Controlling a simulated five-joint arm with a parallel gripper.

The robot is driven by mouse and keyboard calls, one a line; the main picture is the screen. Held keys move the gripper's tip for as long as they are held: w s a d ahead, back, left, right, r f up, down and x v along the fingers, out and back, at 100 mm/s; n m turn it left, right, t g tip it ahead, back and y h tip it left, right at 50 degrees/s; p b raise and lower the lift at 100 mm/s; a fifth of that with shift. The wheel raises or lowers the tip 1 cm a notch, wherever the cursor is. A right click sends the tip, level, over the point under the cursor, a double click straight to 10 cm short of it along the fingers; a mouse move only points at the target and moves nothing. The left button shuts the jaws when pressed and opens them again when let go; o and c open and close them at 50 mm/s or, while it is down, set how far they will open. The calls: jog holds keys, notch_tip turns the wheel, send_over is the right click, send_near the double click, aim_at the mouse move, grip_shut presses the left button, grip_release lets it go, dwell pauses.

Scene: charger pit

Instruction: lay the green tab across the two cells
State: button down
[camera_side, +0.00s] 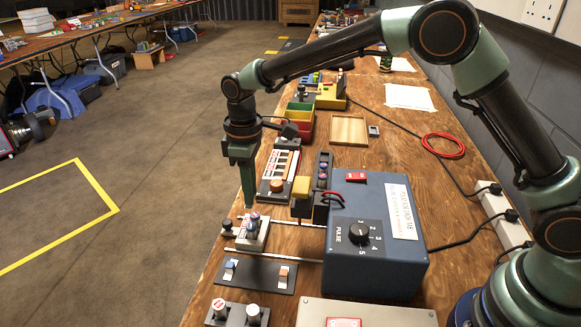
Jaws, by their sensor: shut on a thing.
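My gripper (246,203) points straight down at the left edge of the wooden bench, with its green fingers close together. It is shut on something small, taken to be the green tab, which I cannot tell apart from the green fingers. The fingertips are just above and behind a pale block (247,241) with a blue-and-red-topped cylinder (254,218). A dark rack (322,203) right of the gripper holds small round parts with coloured tops; these may be the two cells, but I cannot be sure. Any gap below the gripper is hard to judge.
A blue box with a dial (377,240) stands right of the rack. A dark switch plate (254,274) and a holder with two white knobs (237,318) lie in front. A shallow wooden tray (348,143) is behind.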

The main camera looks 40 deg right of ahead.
jog(key=shift+f, duration=2.45)
jog(key=shift+f, duration=0.4)
jog(key=c, duration=0.8)
grip_release()
jog(key=shift+o, duration=0.2)
jog(key=shift+r, duration=3.55)
